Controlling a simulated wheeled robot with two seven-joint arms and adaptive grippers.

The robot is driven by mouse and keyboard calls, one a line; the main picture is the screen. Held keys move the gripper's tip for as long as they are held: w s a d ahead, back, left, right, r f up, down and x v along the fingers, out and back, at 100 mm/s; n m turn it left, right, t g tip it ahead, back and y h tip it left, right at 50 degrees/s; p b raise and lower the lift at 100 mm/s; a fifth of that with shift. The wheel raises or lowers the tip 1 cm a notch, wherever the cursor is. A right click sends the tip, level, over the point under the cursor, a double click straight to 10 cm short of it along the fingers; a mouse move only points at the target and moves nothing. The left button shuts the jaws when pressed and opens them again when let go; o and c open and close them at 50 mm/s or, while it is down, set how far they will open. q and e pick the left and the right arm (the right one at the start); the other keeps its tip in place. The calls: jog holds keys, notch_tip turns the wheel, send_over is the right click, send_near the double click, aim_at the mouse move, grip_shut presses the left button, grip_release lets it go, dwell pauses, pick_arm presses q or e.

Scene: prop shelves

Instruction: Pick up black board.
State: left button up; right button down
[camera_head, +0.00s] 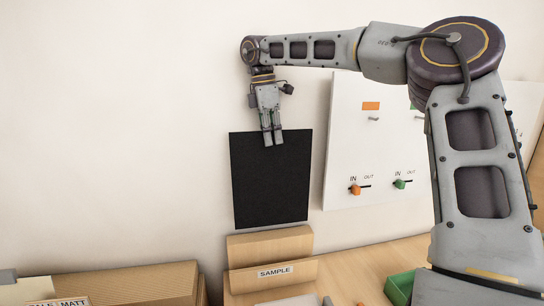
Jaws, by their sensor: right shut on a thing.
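The black board (270,185) is a flat, dark, nearly square sheet, upright and slightly tilted in front of the pale wall. My right gripper (272,138) points down at the board's top edge and is shut on it. The board's lower edge is just above the wooden holder (270,245) marked SAMPLE; I cannot tell whether they touch. My left gripper does not show.
A white panel (340,150) with orange and green knobs marked IN and OUT stands to the right, partly behind my right arm. A green tray (400,287) sits at the lower right. A wooden box (130,280) is at the lower left. The wall area at left is clear.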

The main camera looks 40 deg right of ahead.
notch_tip(320, 180, up, 4)
jog(key=shift+f+p, duration=0.1)
jog(key=shift+p, duration=0.2)
jog(key=shift+r, duration=0.5)
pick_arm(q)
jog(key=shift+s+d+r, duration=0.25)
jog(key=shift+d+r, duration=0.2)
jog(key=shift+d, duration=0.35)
pick_arm(e)
jog(key=shift+r, duration=0.15)
